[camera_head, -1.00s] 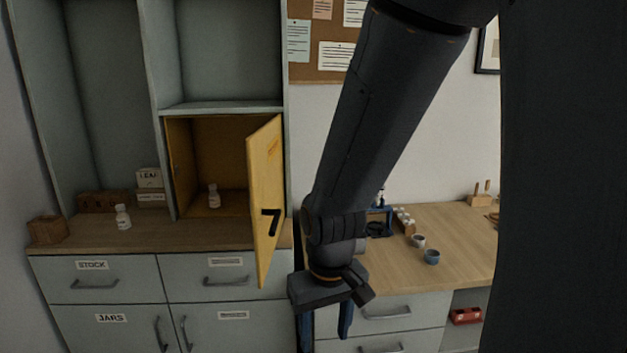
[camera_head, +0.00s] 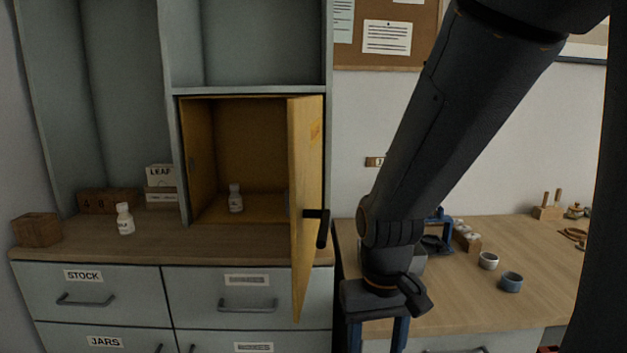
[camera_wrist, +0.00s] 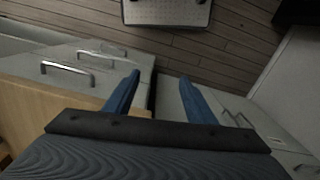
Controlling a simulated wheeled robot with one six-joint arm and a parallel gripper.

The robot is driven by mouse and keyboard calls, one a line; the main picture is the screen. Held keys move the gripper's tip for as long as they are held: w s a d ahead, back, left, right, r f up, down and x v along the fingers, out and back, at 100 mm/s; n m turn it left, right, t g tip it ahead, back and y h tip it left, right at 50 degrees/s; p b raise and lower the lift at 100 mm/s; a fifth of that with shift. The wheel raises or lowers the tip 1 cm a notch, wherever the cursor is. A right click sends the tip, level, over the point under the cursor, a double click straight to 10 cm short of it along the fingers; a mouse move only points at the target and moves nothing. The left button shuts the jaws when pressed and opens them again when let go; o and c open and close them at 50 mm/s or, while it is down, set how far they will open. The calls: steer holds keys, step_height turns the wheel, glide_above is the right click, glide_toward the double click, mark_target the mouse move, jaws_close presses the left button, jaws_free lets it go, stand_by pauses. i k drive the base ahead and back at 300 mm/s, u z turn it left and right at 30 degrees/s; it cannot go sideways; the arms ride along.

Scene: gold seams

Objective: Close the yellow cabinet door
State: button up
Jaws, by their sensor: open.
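The yellow cabinet door (camera_head: 306,200) stands open, swung out toward me from the right side of the yellow-lined cabinet (camera_head: 250,150). Its dark handle (camera_head: 321,228) sits on the outer face, on the right. My gripper (camera_head: 378,335) is open and empty, pointing down, to the right of the door and apart from it. In the wrist view its two blue fingers (camera_wrist: 152,90) are spread with nothing between them. The door does not show in the wrist view. Inside the cabinet stands a small white bottle (camera_head: 236,199).
Another white bottle (camera_head: 125,219) and a wooden box (camera_head: 37,230) stand on the left counter. Drawers (camera_head: 88,292) lie below it. The wrist view shows plank floor (camera_wrist: 190,40).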

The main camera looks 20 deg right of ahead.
mark_target(304, 114)
steer(key=k, duration=1.3)
steer(key=i, duration=0.85)
steer(key=u, duration=0.65)
